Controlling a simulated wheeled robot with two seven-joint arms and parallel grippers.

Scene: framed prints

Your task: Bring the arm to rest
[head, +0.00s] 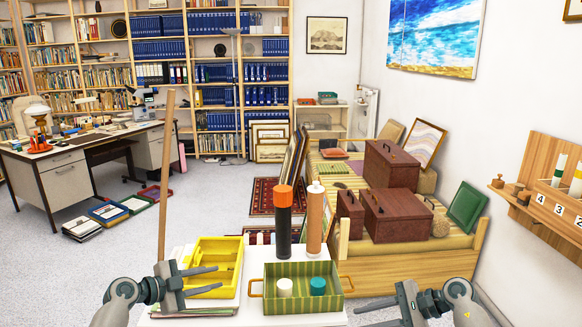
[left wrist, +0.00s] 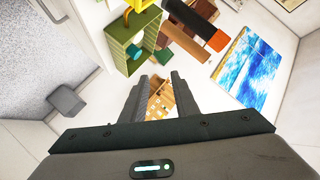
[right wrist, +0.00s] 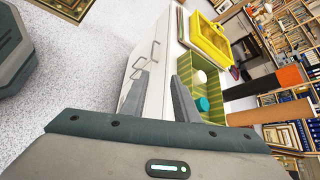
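My left gripper (head: 219,278) is in front of and over the near edge of the yellow tray (head: 229,247) in the head view. Its fingers are apart with nothing between them; in the left wrist view (left wrist: 160,82) the gap is clear. My right gripper (head: 360,316) is low at the right, beside the white cabinet's right side. Its fingers also stand apart and empty in the right wrist view (right wrist: 160,82). Both arms are held out in front of me, and neither gripper holds anything.
On the white cabinet top (head: 257,257) stand a green striped box (head: 302,270) with white and teal round items, a dark orange-topped cylinder (head: 283,225) and a tan cylinder (head: 314,222). A wooden bench (head: 405,268) with brown cases is at right. Open floor lies left.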

